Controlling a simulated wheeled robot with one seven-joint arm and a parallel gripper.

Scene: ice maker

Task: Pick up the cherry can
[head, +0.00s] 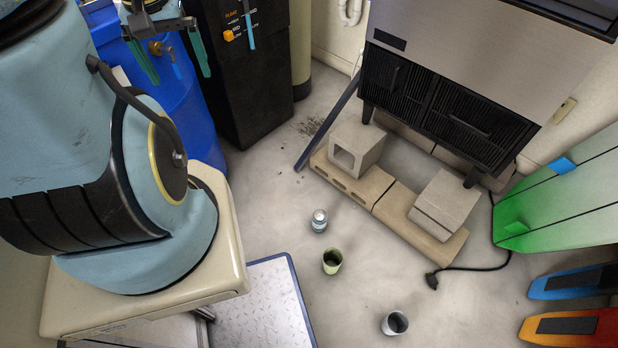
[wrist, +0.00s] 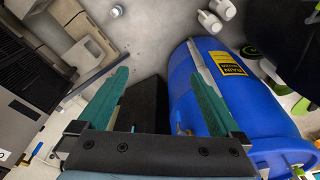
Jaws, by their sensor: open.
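A small can (head: 319,220) with a silver top and a pale blue-white side stands upright on the floor in the head view. Its label is too small to read, so I cannot tell if it is the cherry can. My gripper (head: 181,78) is at the upper left of the head view, open and empty, well away from all three.
A blue barrel (head: 180,95) and a black cabinet (head: 245,75) stand near my gripper. Concrete blocks (head: 437,205) lie below the steel ice machine (head: 480,60). A metal-plate platform (head: 262,305) is at front. Surfboards (head: 565,205) lean at right. Floor around the can is clear.

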